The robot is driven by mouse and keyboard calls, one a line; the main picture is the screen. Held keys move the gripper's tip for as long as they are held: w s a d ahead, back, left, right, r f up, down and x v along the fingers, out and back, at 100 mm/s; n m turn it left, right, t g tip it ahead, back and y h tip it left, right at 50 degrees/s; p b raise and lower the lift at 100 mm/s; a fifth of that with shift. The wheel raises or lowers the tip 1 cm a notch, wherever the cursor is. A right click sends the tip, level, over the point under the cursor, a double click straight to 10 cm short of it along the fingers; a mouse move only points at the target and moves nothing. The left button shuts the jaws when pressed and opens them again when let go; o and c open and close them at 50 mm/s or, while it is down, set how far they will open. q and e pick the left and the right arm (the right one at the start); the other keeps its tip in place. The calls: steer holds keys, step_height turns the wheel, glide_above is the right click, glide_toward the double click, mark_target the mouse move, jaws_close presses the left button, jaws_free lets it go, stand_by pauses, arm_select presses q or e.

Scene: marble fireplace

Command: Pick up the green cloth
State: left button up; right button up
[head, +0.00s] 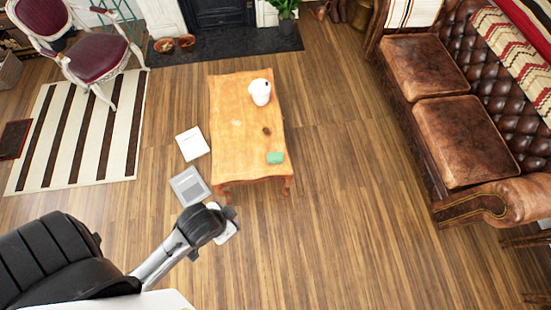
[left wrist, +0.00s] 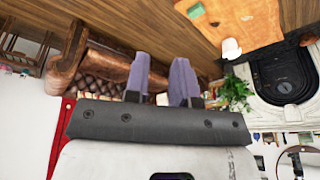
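The green cloth (head: 276,157) is a small folded or rolled bundle lying on the near right end of the low wooden table (head: 232,140). In the left wrist view a small green patch (left wrist: 195,11) at the table's edge looks like the same cloth. My left arm reaches in from the lower left in the head view, its end short of the table and apart from the cloth; its fingers are not clear there. In the left wrist view my left gripper (left wrist: 161,72) has its two purple-grey fingers spread, with nothing between them. My right gripper is in neither view.
A white cup-like object (head: 260,92) and a small dark item (head: 267,131) are on the table. Two books (head: 192,144) (head: 189,186) lie on the floor to its left. A brown leather sofa (head: 460,140) stands at right. Floor between table and sofa is clear.

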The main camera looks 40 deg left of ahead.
arm_select(q)
steer(key=o, duration=1.4)
steer(key=shift+d, duration=0.15)
